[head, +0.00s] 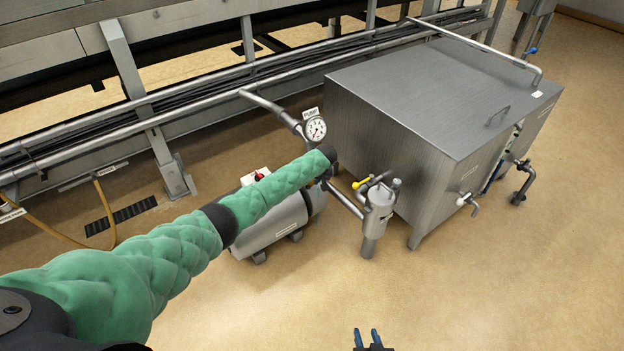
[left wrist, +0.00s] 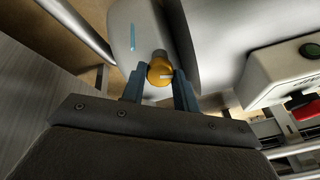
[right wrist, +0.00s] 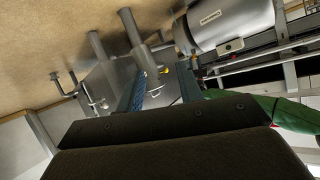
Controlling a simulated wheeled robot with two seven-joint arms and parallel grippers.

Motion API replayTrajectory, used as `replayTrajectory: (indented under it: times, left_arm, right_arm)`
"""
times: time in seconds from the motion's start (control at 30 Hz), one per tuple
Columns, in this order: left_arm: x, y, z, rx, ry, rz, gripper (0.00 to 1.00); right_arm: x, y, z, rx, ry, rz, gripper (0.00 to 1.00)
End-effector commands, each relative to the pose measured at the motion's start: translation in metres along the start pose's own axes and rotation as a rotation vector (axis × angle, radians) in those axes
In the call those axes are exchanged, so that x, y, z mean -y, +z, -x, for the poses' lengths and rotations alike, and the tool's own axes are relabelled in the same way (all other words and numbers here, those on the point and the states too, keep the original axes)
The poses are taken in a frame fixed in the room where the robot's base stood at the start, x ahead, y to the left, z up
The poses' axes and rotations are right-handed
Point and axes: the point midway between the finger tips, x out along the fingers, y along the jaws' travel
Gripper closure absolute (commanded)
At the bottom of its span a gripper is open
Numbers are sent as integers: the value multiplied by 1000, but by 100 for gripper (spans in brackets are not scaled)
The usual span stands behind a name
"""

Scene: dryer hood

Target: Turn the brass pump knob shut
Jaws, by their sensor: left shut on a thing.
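The brass pump knob (left wrist: 158,71) is a rounded, gold-coloured knob with a pale mark on its face. It sits between the blue fingers of my left gripper (left wrist: 160,80) in the left wrist view, and the gripper is shut on it. In the head view my left arm reaches to the pump piping, and its wrist hides the knob. A pump (head: 270,218) with a grey cylindrical body lies under that arm. My right gripper (head: 367,338) is at the bottom of the head view, away from the pump. Its fingers (right wrist: 160,88) stand apart and empty in the right wrist view.
A gauge (head: 316,129) stands just behind my left wrist. A filter canister (head: 378,205) with a yellow lever (head: 362,182) is close to its right. A large steel box (head: 440,90) stands beyond. The floor (head: 480,290) in front is clear.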

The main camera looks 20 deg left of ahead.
Motion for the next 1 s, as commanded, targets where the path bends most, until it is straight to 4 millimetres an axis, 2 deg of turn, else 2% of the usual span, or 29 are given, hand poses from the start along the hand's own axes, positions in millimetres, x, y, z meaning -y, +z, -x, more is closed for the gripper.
replayTrajectory:
  times: [0.2,0.5,0.6,1.0]
  left_arm:
    - [0,-1,1,0,0,-31,93]
    - [-1,0,1,-1,1,-78,93]
    - [-1,0,1,-1,1,-95,93]
    - [0,0,1,0,0,-174,93]
  right_arm:
    - [-2,58,9,170,5,-22,64]
    - [-4,126,28,370,9,-47,64]
    - [-4,137,33,407,9,-53,64]
    - [-2,128,35,402,8,-52,64]
